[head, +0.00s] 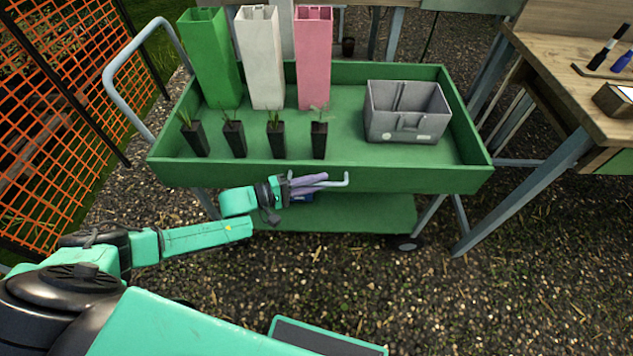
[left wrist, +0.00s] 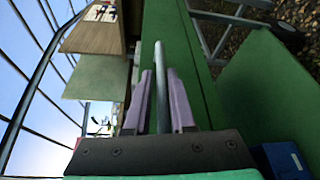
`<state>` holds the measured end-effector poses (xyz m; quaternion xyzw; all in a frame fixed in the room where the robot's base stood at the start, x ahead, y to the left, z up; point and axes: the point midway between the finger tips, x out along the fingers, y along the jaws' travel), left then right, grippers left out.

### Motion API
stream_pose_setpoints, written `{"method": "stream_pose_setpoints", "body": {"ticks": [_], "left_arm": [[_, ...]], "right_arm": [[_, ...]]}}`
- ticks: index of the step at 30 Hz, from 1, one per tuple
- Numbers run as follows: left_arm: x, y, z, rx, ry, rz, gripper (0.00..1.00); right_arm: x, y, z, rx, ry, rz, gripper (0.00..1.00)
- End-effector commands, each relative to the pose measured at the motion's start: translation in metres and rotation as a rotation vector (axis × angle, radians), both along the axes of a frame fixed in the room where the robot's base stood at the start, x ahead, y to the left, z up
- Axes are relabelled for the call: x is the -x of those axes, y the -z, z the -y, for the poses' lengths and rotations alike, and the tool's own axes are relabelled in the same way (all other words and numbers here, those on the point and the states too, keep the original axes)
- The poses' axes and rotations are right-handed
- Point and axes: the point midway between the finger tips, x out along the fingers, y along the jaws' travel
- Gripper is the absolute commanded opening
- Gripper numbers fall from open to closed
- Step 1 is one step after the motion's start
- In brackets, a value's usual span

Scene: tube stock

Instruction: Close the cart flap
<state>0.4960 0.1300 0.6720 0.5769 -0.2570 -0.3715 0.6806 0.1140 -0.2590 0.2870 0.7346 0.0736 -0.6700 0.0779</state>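The green cart (head: 462,150) stands ahead of me in the head view. Its front panel, the flap (head: 420,180), looks about upright and level with the side walls. A grey bar handle (head: 346,179) sticks out from its front; it also shows in the left wrist view (left wrist: 160,75). My left gripper (head: 318,183) is at the handle, with its purple fingers (left wrist: 160,100) on either side of the bar. Narrow gaps seem to show between bar and fingers, so it looks open around the handle. My right gripper is not in view.
Green, white and pink tall containers, several small potted plants (head: 277,140) and a grey bin (head: 408,112) stand on the cart. A wooden table (head: 570,90) is right, orange fence (head: 60,130) left.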

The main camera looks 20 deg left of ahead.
Motion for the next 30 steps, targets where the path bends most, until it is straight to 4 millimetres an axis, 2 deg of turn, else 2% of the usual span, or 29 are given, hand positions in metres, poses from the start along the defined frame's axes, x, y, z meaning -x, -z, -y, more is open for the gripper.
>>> {"method": "stream_pose_setpoints", "body": {"ticks": [13,17,22,30], "left_arm": [[0.001,0.001,0.000,-0.002,0.001,-0.002,0.45],[0.005,0.001,-0.006,-0.003,0.001,-0.002,0.45],[0.024,-0.001,-0.031,-0.006,0.000,-0.004,0.45],[0.064,-0.007,-0.086,-0.006,0.000,-0.004,0.45]], "right_arm": [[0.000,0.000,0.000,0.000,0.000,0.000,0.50],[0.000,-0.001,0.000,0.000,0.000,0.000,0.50],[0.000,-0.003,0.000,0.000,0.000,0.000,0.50],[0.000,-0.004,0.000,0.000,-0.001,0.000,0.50]]}}
